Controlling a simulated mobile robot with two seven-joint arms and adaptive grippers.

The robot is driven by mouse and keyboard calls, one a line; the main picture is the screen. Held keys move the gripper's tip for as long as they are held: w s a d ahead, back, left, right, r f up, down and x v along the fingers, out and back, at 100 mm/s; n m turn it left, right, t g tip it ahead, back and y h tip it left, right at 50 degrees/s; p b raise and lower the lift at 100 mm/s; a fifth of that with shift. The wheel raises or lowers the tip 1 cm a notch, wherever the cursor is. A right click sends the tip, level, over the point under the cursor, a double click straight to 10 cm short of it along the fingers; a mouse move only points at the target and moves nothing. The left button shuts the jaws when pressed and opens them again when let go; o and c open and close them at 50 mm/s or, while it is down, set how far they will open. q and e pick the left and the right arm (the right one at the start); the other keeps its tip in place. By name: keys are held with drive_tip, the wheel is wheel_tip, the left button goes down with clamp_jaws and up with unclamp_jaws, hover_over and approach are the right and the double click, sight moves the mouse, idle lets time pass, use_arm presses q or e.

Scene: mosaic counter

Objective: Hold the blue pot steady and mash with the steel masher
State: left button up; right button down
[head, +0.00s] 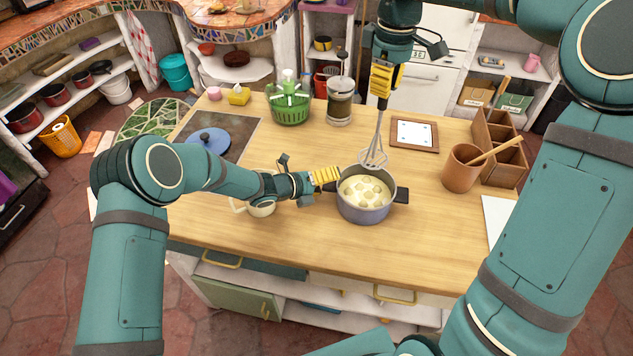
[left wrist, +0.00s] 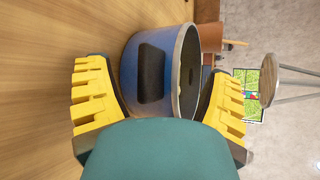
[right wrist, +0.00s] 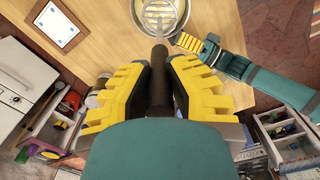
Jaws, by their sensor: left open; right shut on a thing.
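The blue pot (head: 362,213) stands on the wooden counter with pale chunks (head: 364,190) in it and dark handles at its sides. My left gripper (head: 328,178) is at its left side, open. In the left wrist view its fingers stand apart on either side of the pot's dark handle (left wrist: 152,72), not closed on it. My right gripper (head: 381,85) is shut on the dark handle (right wrist: 159,75) of the steel masher. The masher's head (head: 373,158) points down and appears above the back part of the pot. In the right wrist view it overlaps the pot's opening.
A brown crock (head: 461,170) with a wooden utensil and a divided wooden box (head: 497,150) stand right of the pot. A framed panel (head: 414,135), a glass press (head: 340,105) and a green spinner (head: 289,105) are behind. A pale cup (head: 262,209) is partly hidden below my left forearm.

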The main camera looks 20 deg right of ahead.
sight(335, 182)
use_arm(q)
drive_tip(key=shift+x, duration=1.7)
clamp_jaws()
drive_tip(key=shift+f, duration=0.1)
drive_tip(key=shift+s+a+f, duration=0.1)
drive_tip(key=shift+a+f, duration=0.05)
use_arm(e)
drive_tip(key=shift+f, duration=6.8)
